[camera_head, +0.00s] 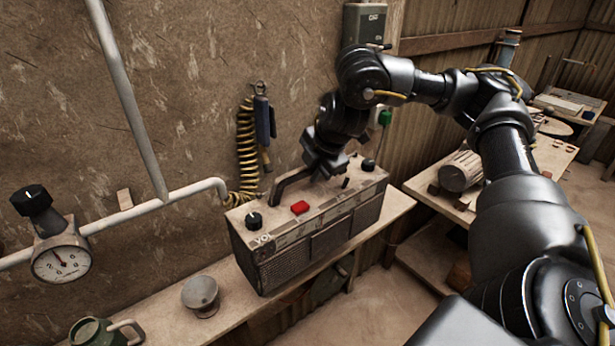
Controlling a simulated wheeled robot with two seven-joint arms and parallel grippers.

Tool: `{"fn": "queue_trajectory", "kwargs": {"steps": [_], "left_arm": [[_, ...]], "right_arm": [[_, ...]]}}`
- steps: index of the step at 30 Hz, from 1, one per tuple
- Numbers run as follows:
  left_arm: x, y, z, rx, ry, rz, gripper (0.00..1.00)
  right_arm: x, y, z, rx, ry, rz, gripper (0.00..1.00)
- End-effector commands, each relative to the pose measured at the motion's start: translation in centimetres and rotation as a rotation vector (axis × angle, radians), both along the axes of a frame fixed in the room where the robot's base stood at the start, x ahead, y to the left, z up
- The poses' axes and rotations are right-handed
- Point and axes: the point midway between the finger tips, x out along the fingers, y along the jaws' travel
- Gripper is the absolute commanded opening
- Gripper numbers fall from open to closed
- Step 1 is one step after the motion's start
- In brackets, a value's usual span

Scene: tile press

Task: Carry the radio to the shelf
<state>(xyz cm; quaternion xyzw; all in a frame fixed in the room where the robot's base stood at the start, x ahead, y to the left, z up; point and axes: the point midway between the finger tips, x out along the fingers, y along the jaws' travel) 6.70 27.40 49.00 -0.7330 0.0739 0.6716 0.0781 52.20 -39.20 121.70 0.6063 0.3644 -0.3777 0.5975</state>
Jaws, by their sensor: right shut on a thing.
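The radio (318,238) is a worn grey box with a speaker grille, black knobs, a red button and a dark carry handle on top. It stands upright on a narrow wooden shelf (232,317) along the wall. My right gripper (325,172) is over the top of the radio, shut on its carry handle. The fingertips are partly hidden by the wrist. Whether the radio's underside touches the board cannot be told. My left gripper is not in view.
A pipe with a gauge (62,262) and a coiled yellow hose (246,150) are on the wall. A workbench with a log (461,171) is at right.

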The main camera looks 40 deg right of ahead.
Motion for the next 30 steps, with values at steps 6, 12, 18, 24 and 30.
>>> {"fn": "queue_trajectory", "kwargs": {"steps": [6, 12, 18, 24, 30], "left_arm": [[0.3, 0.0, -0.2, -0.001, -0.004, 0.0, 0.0], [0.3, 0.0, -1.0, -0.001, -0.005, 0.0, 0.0], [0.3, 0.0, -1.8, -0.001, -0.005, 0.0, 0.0], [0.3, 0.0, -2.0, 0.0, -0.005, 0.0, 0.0], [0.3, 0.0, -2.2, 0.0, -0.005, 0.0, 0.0]], "right_arm": [[3.4, -2.4, -1.9, 0.004, -0.001, -0.004, 0.0], [5.4, -4.0, -4.5, 0.003, 0.0, -0.002, 0.0], [7.0, -5.1, -6.7, 0.003, -0.002, -0.001, 0.0], [7.7, -5.6, -7.3, 0.002, -0.006, 0.001, 0.0], [7.9, -5.7, -7.7, 0.002, -0.005, 0.001, 0.0]]}}
